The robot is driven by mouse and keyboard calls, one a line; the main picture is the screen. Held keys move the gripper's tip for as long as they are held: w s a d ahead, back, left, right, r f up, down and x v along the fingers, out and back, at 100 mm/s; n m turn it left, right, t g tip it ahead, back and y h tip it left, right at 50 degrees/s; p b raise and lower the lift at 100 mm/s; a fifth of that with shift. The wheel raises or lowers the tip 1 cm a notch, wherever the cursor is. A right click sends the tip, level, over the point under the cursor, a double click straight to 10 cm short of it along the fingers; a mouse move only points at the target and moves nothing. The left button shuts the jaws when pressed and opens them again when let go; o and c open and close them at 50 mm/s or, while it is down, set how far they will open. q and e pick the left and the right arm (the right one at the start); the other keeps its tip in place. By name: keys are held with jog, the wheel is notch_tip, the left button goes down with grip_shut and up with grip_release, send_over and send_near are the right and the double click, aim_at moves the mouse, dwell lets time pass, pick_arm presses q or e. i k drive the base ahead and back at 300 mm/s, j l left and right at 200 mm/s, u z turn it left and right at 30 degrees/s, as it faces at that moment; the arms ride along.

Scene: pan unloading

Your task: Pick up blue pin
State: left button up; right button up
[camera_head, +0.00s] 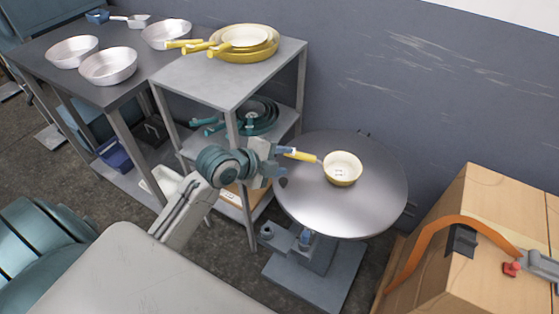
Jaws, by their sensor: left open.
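I cannot make out anything that is clearly a blue pin. Blue-toned things in view are a nested stack of teal-blue pans (258,115) on the grey rack's lower shelf, a small blue container (97,16) at the far end of the dark table, and a blue bin (113,154) on a low shelf. My left gripper (275,163) is open and empty, at the left edge of the round metal table. Its fingers are close to the handle end of a small yellow pan (342,168); I cannot tell whether they touch. My right gripper is out of view.
Yellow pans (245,43) are stacked on the grey rack (215,85). Several silver pans (108,66) stand on the dark table. The round table (325,215) is otherwise clear. A cardboard box (490,215) with an orange strap is at right.

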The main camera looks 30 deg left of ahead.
aim_at(306, 235)
jog(key=k+j+z, duration=0.3)
jog(key=k, duration=0.2)
jog(key=k+j+z, duration=0.3)
jog(key=k, duration=0.2)
jog(key=i+l, duration=0.05)
jog(key=l, duration=0.05)
